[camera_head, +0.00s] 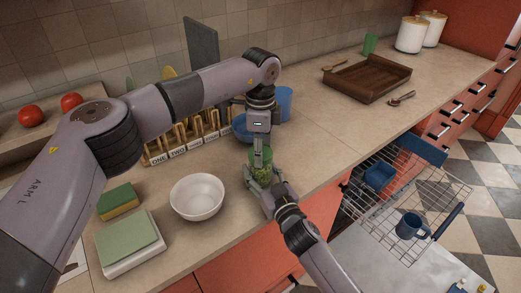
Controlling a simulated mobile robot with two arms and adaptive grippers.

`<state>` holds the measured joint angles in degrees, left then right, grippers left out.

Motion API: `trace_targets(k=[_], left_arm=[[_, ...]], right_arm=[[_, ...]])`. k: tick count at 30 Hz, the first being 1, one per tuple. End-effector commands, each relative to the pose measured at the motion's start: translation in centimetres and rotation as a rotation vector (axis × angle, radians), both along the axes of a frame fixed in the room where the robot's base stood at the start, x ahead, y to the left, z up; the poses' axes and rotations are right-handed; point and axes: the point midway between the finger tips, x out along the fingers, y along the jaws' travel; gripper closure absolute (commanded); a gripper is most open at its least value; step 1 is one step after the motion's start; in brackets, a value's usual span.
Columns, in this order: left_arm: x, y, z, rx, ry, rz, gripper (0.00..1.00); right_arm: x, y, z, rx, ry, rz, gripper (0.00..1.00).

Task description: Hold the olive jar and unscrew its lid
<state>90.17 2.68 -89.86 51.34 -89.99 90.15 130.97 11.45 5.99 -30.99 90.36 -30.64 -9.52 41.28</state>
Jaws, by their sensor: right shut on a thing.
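The green olive jar (260,170) stands upright near the front edge of the counter, in the middle of the view. My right gripper (262,185) comes from the lower right and is shut on the jar's lower body. My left gripper (258,150) points straight down over the jar's top, with its fingers at the lid's height. Its fingers hide the lid, and I cannot tell whether they grip it.
A blue bowl (240,128) and a blue cup (285,103) stand behind the jar. A wooden tray (368,79) is farther right. An open dishwasher rack (447,194) extends right of the counter.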

Motion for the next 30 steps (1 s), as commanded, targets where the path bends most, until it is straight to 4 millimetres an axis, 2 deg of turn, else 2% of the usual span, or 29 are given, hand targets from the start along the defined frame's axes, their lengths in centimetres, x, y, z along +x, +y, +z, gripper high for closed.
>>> trace_targets(k=[12,25,30], left_arm=[[0.0,0.0,1.5,-0.001,0.000,0.000,0.83],[0.0,0.0,1.9,-0.001,0.000,0.000,0.83],[0.0,0.0,3.4,-0.001,-0.002,0.000,0.83]], right_arm=[[0.0,0.0,0.0,0.001,0.000,0.000,1.00],[0.0,0.0,0.0,0.001,0.000,0.000,1.00],[0.0,0.0,0.0,0.001,0.000,0.000,1.00]])
